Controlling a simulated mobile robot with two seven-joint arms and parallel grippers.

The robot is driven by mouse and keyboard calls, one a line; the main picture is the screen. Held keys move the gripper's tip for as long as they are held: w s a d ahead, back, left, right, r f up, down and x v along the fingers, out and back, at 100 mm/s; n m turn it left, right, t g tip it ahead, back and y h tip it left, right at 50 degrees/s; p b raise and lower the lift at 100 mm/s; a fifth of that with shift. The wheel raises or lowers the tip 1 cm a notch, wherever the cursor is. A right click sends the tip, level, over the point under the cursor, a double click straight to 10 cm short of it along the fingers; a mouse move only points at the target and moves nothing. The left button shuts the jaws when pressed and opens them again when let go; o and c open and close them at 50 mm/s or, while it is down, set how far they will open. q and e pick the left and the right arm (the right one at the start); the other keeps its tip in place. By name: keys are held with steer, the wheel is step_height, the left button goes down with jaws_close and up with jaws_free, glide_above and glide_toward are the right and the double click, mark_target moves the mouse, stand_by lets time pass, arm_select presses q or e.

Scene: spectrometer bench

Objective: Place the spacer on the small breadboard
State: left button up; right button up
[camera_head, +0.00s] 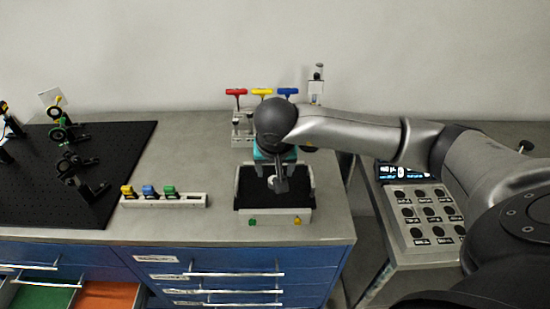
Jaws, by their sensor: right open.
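A small black board in a pale frame (248,194), seemingly the small breadboard, sits near the bench's front right. My right gripper (279,186) points down over its middle and is open. A small pale round piece (272,181) shows at the fingertips. It may be the spacer, but it is too small and too covered to tell, and I cannot tell whether it touches the board. My right arm comes in from the right and hides the area behind the board. My left gripper is not in view.
A rack with red, yellow and blue T-handled tools (236,92) stands behind the board. A white strip with coloured knobs (185,201) lies left of it. A large black breadboard (120,150) with optical mounts is at left. A keypad (424,214) stands right, beyond a gap.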

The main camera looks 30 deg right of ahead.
steer(key=v, duration=0.6)
steer(key=shift+r, duration=0.35)
